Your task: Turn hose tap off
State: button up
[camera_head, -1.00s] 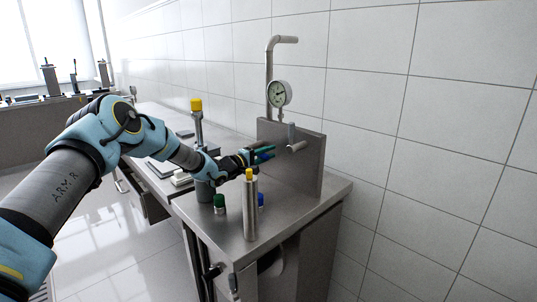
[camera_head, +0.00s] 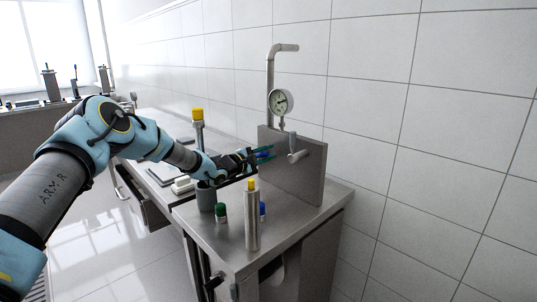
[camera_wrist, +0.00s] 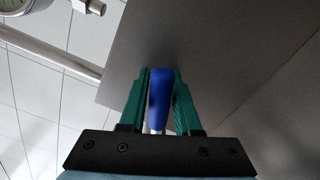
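A blue tap handle (camera_wrist: 161,98) stands between the two green fingers of my gripper (camera_wrist: 162,88) in the wrist view. Both fingers lie right against its sides. In the head view my gripper (camera_head: 266,152) is in front of the upright metal panel (camera_head: 308,172), and the fingers largely hide the blue handle (camera_head: 262,155). A grey metal spout or stub (camera_head: 298,156) sticks out of the panel just right of the fingertips. The tap's body behind the handle is mostly hidden.
A round gauge (camera_head: 282,102) and bent pipe (camera_head: 270,75) rise above the panel. A metal cylinder with a yellow top (camera_head: 252,218), a green bottle (camera_head: 221,212) and a blue-capped bottle (camera_head: 262,210) stand on the counter (camera_head: 290,228) below my gripper. A tall yellow-topped post (camera_head: 198,130) stands behind my arm.

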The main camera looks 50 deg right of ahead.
aim_at(260, 156)
jog(key=o, duration=0.3)
jog(key=shift+w+a+b, duration=0.15)
jog(key=shift+a+b, duration=0.8)
jog(key=shift+a, duration=2.8)
